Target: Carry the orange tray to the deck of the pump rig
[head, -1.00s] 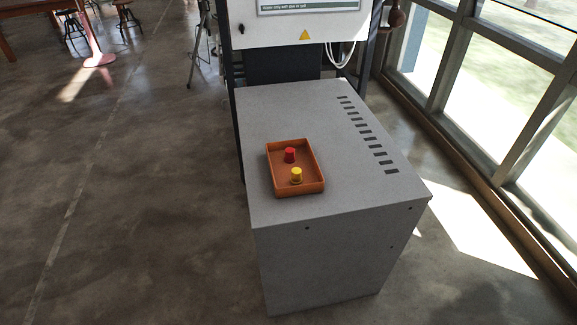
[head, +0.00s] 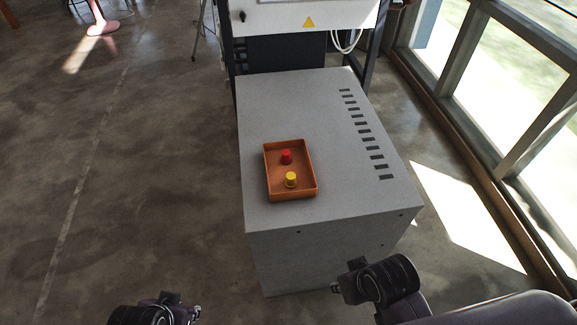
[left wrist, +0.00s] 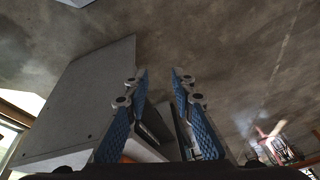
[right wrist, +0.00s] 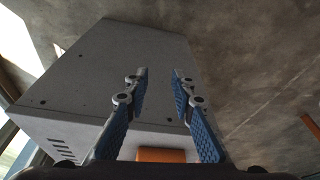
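The orange tray (head: 267,172) lies flat on the grey cabinet deck (head: 290,110), near its front left part. It holds a red knob-like piece (head: 286,157) and a yellow one (head: 291,180). Part of the tray shows as an orange patch in the left wrist view (left wrist: 140,151) and the right wrist view (right wrist: 162,155). My left gripper (left wrist: 159,74) is open and empty, low and to the left of the deck front. My right gripper (right wrist: 160,74) is open and empty, low in front of the deck's right side. Neither touches the tray.
A white panel with a yellow warning sign (head: 309,22) stands on a dark frame behind the deck. Dark slots (head: 361,124) run along the deck's right side. Windows (head: 500,70) line the right.

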